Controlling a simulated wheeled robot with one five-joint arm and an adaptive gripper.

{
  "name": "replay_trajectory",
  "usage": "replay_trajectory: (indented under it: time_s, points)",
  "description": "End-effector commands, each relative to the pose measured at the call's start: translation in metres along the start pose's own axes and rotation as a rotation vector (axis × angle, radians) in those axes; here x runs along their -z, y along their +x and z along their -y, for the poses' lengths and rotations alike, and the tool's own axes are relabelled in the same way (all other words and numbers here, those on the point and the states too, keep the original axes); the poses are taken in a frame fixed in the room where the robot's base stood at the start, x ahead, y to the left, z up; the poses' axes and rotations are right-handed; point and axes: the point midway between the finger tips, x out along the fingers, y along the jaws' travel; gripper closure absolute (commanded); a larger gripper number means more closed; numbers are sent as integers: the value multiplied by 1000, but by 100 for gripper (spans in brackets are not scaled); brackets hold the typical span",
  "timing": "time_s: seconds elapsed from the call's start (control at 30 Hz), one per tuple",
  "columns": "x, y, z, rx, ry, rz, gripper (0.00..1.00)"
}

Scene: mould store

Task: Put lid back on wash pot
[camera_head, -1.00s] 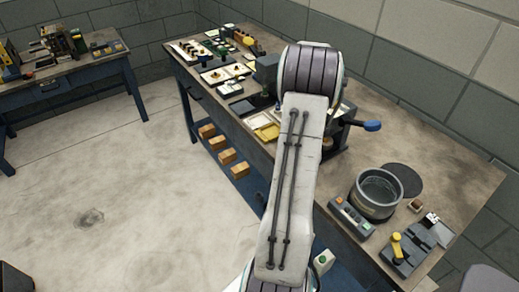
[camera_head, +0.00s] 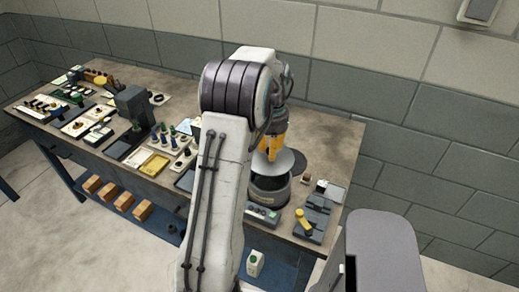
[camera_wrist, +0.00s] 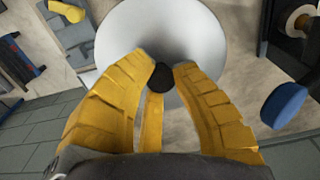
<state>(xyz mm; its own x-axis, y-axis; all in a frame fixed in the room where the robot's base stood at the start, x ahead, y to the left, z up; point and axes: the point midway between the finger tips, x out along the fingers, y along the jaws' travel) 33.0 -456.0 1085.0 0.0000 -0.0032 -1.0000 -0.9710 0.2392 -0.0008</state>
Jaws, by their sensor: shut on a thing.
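My gripper (camera_head: 270,147) has yellow fingers and is shut on the black knob (camera_wrist: 160,77) of the lid. The lid is a pale grey disc (camera_head: 290,162), and it fills the upper middle of the wrist view (camera_wrist: 185,30). In the head view the lid is over the dark grey wash pot (camera_head: 268,190), overlapping its far rim in the picture. The pot stands upright on the bench. Whether lid and rim touch is unclear. In the wrist view the lid hides what lies beneath it.
A control box with buttons (camera_head: 262,215) is in front, and a yellow-handled fixture (camera_head: 312,222) stands to the right. A blue knob (camera_wrist: 284,105) shows right of the fingers. Several small parts crowd the bench's left.

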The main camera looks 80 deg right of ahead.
Motion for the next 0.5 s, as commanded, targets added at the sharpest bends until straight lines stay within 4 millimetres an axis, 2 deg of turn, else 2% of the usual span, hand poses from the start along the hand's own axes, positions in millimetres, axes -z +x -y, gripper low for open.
replay_trajectory:
  time_s: [0.27, 0.5]
  points:
    - [0, 10, -1, 0, 3, 0, 100]
    - [0, 27, -1, 0, 2, 1, 100]
